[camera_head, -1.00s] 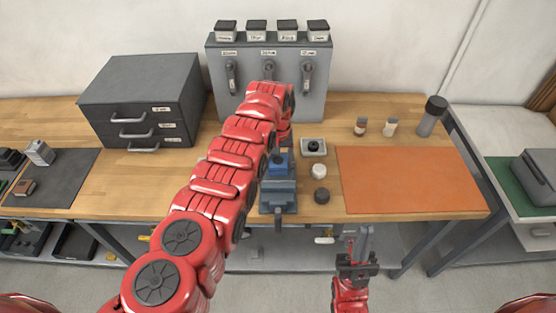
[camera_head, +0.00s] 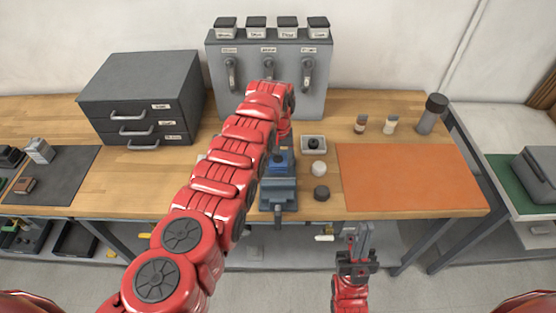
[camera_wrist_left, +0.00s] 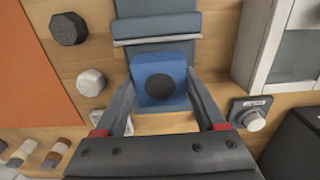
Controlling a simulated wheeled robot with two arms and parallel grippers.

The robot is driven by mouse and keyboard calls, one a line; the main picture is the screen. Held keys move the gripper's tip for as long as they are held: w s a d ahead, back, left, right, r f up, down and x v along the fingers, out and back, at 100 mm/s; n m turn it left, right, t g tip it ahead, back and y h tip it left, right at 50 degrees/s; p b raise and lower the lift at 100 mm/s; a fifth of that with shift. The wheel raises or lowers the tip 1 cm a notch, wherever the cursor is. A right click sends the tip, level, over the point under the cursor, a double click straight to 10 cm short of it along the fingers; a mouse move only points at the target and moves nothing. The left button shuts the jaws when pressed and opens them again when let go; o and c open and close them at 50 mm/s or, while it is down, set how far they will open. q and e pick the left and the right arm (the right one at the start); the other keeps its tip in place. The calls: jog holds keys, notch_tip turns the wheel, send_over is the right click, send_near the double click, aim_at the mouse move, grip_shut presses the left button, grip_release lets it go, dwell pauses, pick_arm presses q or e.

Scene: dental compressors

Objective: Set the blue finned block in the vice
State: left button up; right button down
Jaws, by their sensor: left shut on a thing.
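The blue finned block (camera_head: 280,161) is held by my left gripper at the far side of the blue-grey vice (camera_head: 278,194). In the left wrist view the block (camera_wrist_left: 159,75), with a dark round spot on its face, sits between the two fingers of my left gripper (camera_wrist_left: 160,88). The vice's grey jaw (camera_wrist_left: 157,32) lies right at the block's edge there; I cannot tell whether they touch or how deep the block sits. My left arm hides part of this area in the head view. My right gripper (camera_head: 361,240) hangs in front of the table's edge, apart from everything, with no object visible in it.
Right of the vice are a black knob (camera_head: 321,193), a white knob (camera_head: 319,169) and a small tray (camera_head: 304,150) with a dark part. An orange mat (camera_head: 410,180) lies clear further right. A grey drawer cabinet (camera_head: 140,90) and a lever panel (camera_head: 300,105) stand behind.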

pick_arm(q)
jog(key=shift+f+b, duration=1.65)
jog(key=shift+b, duration=0.05)
dwell(1.5)
jog(key=o, duration=1.5)
notch_tip(320, 180, up, 3)
jog(key=p, duration=0.2)
jog(key=shift+p, duration=0.3)
jog(key=shift+r+p, duration=0.65)
jog(key=shift+r, duration=0.3)
jog(key=shift+r+p, duration=0.4)
jog(key=shift+r, duration=0.65)
